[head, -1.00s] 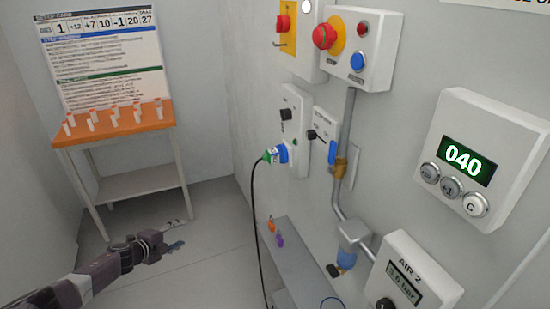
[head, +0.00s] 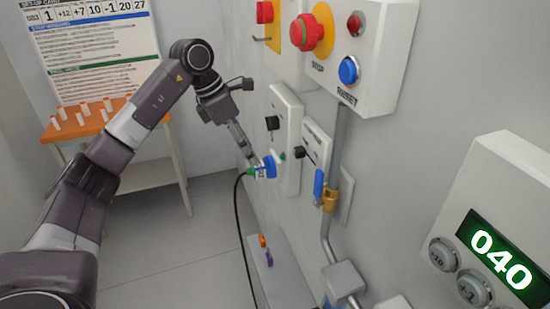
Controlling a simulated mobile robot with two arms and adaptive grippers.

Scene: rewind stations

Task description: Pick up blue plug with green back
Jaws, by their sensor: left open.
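The blue plug with a green back (head: 268,168) is at the wall socket box (head: 287,125), on its lower part, with a black cable (head: 240,225) hanging down from its back. A white label shows on the plug. My left gripper (head: 254,160) reaches in from the left and its fingertips are right at the plug, partly in front of it. The gripper is open. I cannot tell whether the fingers touch the plug. My right gripper is not in view.
A red stop button (head: 309,32) and a blue reset button (head: 348,70) are on a box above right. A pipe with a blue-handled valve (head: 319,184) runs down the wall. A shelf (head: 275,275) below holds small orange and purple pieces. An orange table (head: 90,122) stands behind my arm.

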